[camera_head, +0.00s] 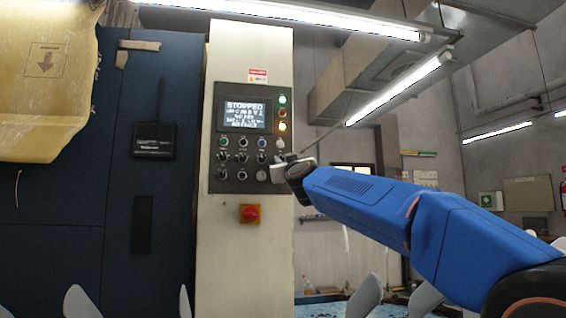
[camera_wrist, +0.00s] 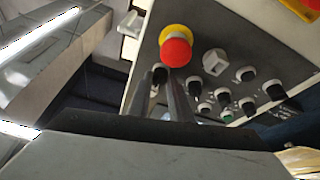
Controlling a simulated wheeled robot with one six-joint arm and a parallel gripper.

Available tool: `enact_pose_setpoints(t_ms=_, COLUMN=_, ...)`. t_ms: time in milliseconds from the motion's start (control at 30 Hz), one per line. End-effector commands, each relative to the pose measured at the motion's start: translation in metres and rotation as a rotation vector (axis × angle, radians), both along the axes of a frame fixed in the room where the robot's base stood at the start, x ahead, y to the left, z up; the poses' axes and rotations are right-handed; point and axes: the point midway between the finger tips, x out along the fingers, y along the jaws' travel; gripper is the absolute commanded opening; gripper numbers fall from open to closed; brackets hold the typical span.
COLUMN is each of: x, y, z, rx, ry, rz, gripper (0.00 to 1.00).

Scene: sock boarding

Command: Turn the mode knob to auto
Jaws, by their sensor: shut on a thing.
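The control panel (camera_head: 217,185) stands on a pale cabinet column and carries several black knobs and buttons. My gripper (camera_head: 284,160) is at the panel's right edge in the head view and hides part of it. In the wrist view my gripper (camera_wrist: 164,77) has its two fingers close on either side of a black selector knob with a pale top (camera_wrist: 160,70), shut on it. The labels are too small to read, so I cannot tell its setting or confirm that it is the mode knob.
A red mushroom button with a yellow collar (camera_wrist: 176,50) is close beside my fingers. Other knobs (camera_wrist: 248,107) are nearby. A screen (camera_head: 244,113) reads "STOPPED", with a lit green lamp (camera_head: 282,99) beside it. A red rotary switch (camera_head: 250,213) sits below the panel.

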Motion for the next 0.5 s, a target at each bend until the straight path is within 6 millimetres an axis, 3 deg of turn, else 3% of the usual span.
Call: enact_pose_setpoints(t_ms=500, x=-0.0014, y=0.0038, z=0.0006, rx=0.351, ry=0.1, rz=0.001, gripper=0.0)
